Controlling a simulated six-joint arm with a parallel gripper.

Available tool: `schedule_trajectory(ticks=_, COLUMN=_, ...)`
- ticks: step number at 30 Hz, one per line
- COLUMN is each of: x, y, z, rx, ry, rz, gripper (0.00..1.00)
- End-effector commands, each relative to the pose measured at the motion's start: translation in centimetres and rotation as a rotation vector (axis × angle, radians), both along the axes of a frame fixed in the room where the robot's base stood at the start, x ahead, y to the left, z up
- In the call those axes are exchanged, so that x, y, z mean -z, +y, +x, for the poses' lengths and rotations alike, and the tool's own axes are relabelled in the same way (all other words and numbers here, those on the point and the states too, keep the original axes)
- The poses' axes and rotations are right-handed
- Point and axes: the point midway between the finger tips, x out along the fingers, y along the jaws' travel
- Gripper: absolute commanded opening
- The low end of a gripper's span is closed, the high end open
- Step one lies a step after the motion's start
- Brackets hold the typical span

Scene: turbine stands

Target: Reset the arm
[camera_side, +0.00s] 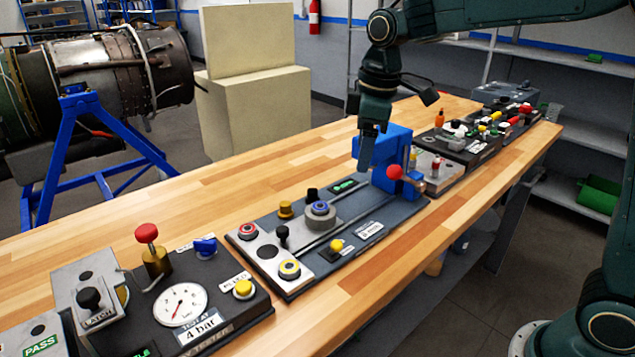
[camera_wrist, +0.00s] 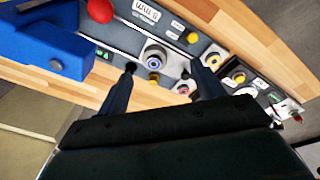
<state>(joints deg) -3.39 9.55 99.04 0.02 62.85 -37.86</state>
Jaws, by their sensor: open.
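My gripper (camera_side: 370,150) hangs pointing down over the middle station (camera_side: 375,235) on the wooden bench, close to the blue block (camera_side: 398,148) in the picture. I cannot tell whether it touches the block. In the wrist view, the two fingers of my gripper (camera_wrist: 164,66) are spread wide, with nothing held between them. Beyond them lies the panel with a round grey fixture with a blue ring (camera_wrist: 154,58). The blue block also shows at the left of the wrist view (camera_wrist: 42,48), beside the left finger.
A red ball knob (camera_side: 394,172) sticks out at the blue block. A gauge station (camera_side: 215,265) with a red-topped post (camera_side: 147,233) stands at the front left. More stations (camera_side: 455,145) stand farther right. The bench's back strip (camera_side: 230,190) is clear. A turbine engine (camera_side: 100,70) stands behind.

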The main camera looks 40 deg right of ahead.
Motion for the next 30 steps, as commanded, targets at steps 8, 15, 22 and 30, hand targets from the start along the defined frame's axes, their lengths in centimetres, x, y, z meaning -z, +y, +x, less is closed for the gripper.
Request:
schedule_trajectory(ticks=8, x=-2.6, y=-0.9, z=-6.1, rx=0.164, ry=-0.081, rz=0.033, gripper=0.68)
schedule_trajectory(ticks=15, x=-3.4, y=-1.5, z=-11.3, rx=0.303, ry=-0.147, rz=0.071, gripper=0.68)
schedule_trajectory(ticks=22, x=-3.1, y=-1.9, z=-16.2, rx=0.435, ry=-0.21, rz=0.113, gripper=0.68)
schedule_trajectory(ticks=30, x=-1.6, y=-2.3, z=-21.4, rx=0.583, ry=-0.279, rz=0.172, gripper=0.68)
